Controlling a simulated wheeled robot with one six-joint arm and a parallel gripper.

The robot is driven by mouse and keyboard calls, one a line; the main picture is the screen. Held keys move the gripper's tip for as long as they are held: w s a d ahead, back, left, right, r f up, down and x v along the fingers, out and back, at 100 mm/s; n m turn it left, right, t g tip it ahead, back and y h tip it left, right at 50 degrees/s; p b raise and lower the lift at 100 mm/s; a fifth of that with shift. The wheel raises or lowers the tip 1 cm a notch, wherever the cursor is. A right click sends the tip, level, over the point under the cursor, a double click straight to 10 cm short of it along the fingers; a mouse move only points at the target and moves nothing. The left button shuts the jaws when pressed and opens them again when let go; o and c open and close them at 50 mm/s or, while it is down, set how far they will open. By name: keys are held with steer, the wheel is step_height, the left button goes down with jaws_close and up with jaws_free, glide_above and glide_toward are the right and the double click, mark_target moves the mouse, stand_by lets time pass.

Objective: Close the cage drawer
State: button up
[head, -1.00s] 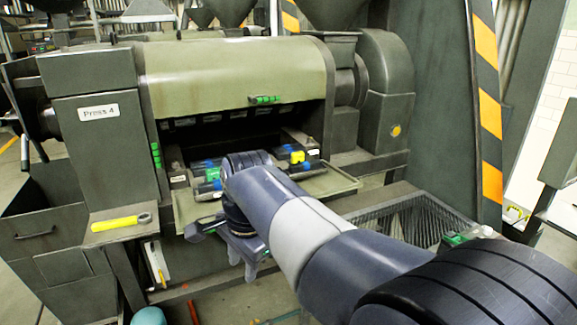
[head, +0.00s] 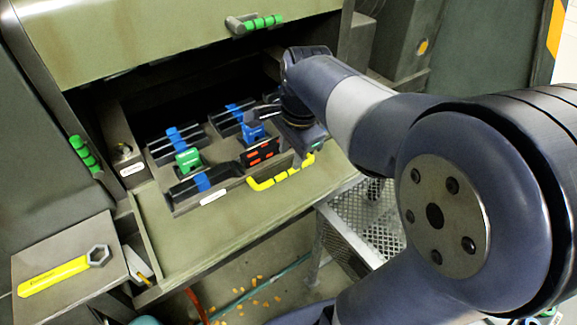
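The cage drawer (head: 182,208) is a dark tray with a white label and a yellow handle (head: 280,175) on its front. It sticks out of the dark opening of the press, over the lowered green-grey flap. It carries bars with blue grips (head: 178,138), a green-gripped part (head: 188,160) and a dark block with red marks (head: 260,152). My gripper (head: 282,122) is at the drawer's right side, above and behind the yellow handle. Its fingers are small and partly hidden by my wrist, so I cannot tell whether they are open or touching anything.
The lowered flap (head: 230,228) lies below the drawer. The raised green cover (head: 180,40) with a green handle (head: 255,22) hangs above the opening. A yellow wrench (head: 55,275) lies on a ledge at left. A mesh-sided frame (head: 365,208) stands at right.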

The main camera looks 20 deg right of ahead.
mark_target(287, 171)
steer(key=f, duration=0.3)
steer(key=w+f, duration=0.1)
steer(key=f, duration=0.2)
steer(key=shift+w+a+f, duration=0.1)
steer(key=shift+w+a, duration=0.05)
jaws_close()
stand_by(0.4)
